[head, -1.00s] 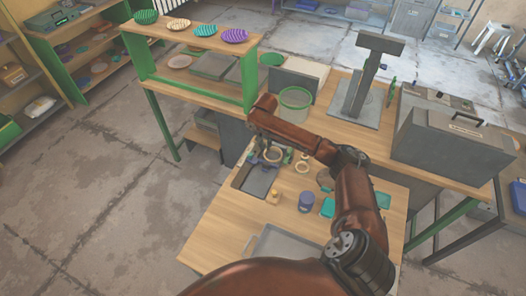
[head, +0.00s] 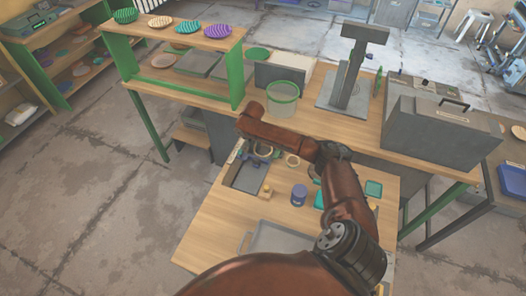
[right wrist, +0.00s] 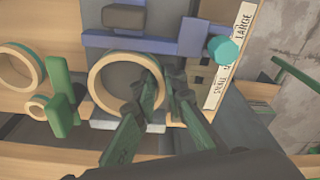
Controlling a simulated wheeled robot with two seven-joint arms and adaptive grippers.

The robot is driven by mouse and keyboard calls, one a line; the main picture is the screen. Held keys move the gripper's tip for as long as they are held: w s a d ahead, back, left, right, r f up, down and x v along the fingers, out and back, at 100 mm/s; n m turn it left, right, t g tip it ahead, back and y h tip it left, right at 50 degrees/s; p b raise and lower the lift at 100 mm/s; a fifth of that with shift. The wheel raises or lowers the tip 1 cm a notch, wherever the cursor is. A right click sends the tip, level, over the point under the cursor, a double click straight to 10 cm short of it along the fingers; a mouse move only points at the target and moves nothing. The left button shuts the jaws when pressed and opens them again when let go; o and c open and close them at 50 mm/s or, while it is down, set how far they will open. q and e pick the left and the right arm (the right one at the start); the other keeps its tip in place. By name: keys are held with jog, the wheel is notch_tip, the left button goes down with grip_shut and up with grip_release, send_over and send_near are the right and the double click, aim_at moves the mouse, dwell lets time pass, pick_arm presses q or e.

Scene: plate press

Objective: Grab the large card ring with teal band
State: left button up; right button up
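A large card-coloured ring (right wrist: 98,88) stands in the middle of the right wrist view, in front of a blue and grey fixture. No teal band can be made out on it. My right gripper (right wrist: 163,90) has its two green fingers at the ring's right rim. One fingertip overlaps the ring's opening and the other is just outside the rim, with a gap between them. I cannot tell whether they touch it. In the head view the right gripper (head: 262,153) is small and partly hidden by my arm. My left gripper is not in view.
Another ring (right wrist: 18,66) and a small ring (right wrist: 37,108) lie to the left. A teal knob (right wrist: 224,50) and a lettered label strip (right wrist: 230,62) are to the right. A purple-blue cup (head: 299,194) and a grey tray (head: 280,238) are on the low table (head: 212,222).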

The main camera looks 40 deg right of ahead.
grip_shut()
